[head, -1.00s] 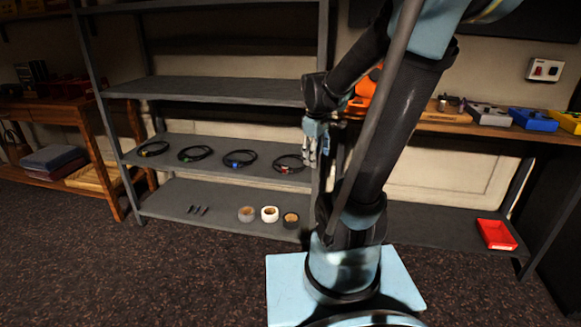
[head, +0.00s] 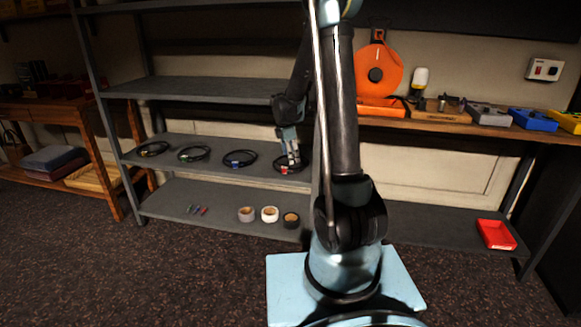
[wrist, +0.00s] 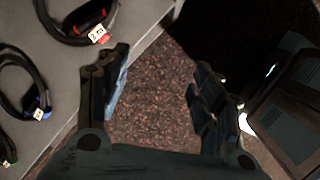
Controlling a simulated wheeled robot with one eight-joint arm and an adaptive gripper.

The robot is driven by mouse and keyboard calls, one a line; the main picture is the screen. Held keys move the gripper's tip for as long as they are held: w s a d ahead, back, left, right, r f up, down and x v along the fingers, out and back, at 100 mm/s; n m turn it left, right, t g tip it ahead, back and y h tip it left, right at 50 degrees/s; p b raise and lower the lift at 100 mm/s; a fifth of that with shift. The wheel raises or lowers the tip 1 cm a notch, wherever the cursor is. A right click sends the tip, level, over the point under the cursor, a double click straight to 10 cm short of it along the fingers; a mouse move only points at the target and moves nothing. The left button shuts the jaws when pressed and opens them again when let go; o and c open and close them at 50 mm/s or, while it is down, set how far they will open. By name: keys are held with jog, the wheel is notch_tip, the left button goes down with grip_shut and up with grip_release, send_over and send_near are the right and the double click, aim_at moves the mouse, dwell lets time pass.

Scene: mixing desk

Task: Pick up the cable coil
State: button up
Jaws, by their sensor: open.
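Several black cable coils lie in a row on a grey shelf (head: 220,172). In the head view they carry a yellow tag (head: 152,149), a green tag (head: 193,154), a blue tag (head: 238,159) and a red tag (head: 284,170). My gripper (head: 291,160) is at the red-tagged coil and partly hides it. In the wrist view my gripper (wrist: 162,92) is open and empty, with dark floor between its fingers. The red-tagged coil (wrist: 85,38) lies up and left of the left finger, outside the jaws. The blue-tagged coil (wrist: 22,85) is farther left.
The lower shelf holds several tape rolls (head: 270,214) and small thin items (head: 197,209). A shelf board (head: 200,88) runs above the coils. A workbench (head: 480,128) with an orange reel (head: 380,74) stands right. A red tray (head: 496,234) sits low right.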

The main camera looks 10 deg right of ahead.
jog(key=w+a+f+n, duration=0.45)
jog(key=w+f, duration=0.25)
jog(key=f, duration=0.3)
jog(key=shift+h, duration=0.3)
jog(key=w+d, duration=0.2)
jog(key=d, duration=0.1)
jog(key=w+d, duration=0.2)
jog(key=d, duration=0.1)
jog(key=w+d, duration=0.3)
jog(key=shift+d+f, duration=0.15)
jog(key=shift+d, duration=0.15)
jog(key=shift+d+x, duration=0.15)
jog(key=shift+x, duration=1.15)
jog(key=shift+d+x, duration=0.15)
jog(key=shift+x, duration=1.2)
jog(key=shift+w, duration=0.2)
jog(key=shift+c, duration=0.4)
grip_shut()
